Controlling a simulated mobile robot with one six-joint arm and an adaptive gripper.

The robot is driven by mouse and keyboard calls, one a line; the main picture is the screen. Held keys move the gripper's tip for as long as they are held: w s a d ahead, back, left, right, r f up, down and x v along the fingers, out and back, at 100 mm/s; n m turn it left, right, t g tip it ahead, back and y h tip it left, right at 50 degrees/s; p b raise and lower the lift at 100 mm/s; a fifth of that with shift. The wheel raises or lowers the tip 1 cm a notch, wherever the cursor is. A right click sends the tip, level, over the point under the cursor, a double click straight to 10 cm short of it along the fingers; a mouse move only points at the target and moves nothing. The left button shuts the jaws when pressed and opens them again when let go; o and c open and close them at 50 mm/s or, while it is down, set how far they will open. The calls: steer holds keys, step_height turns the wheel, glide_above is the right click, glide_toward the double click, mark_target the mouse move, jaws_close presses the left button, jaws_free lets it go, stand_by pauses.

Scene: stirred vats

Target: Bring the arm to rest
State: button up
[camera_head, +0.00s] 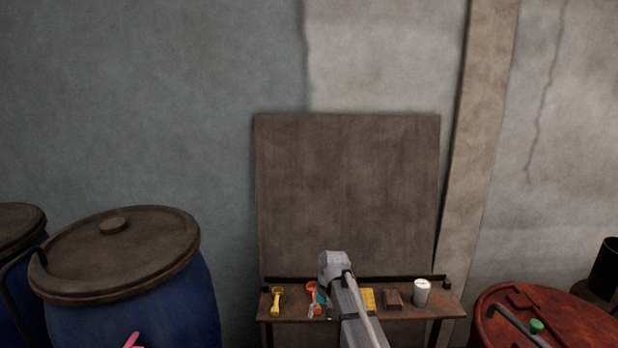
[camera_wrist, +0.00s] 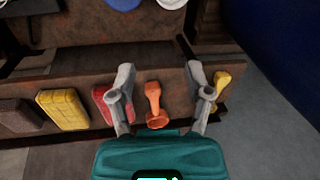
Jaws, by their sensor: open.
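My arm reaches out over the narrow wooden shelf (camera_head: 292,318), and its grey link hides part of the shelf in the head view. My gripper (camera_wrist: 160,76) is open, its two grey fingers spread apart with nothing held between them. In the wrist view an orange scoop (camera_wrist: 153,92) shows in the gap between the fingers, lying on the shelf. It also shows in the head view (camera_head: 311,287). Whether the fingers touch anything cannot be told.
A yellow scoop (camera_head: 277,300), yellow sponge (camera_head: 368,299), brown block (camera_head: 393,299) and white cup (camera_head: 421,292) are on the shelf. A red item (camera_wrist: 101,101) is partly behind one finger. Lidded blue barrels (camera_head: 120,310) stand left; a rusty red vat (camera_head: 575,325) stands right.

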steer(key=s+d+f+h+b, duration=0.1)
steer(key=s+d+f+b, duration=0.6)
steer(key=s+f+b, duration=0.2)
steer(key=s+d+f+m+h+b, duration=0.1)
steer(key=s+d+f+b, duration=0.5)
steer(key=s+f+b, duration=0.4)
steer(key=shift+s+d+f, duration=0.35)
steer(key=shift+s+f, duration=0.05)
steer(key=shift+s, duration=0.6)
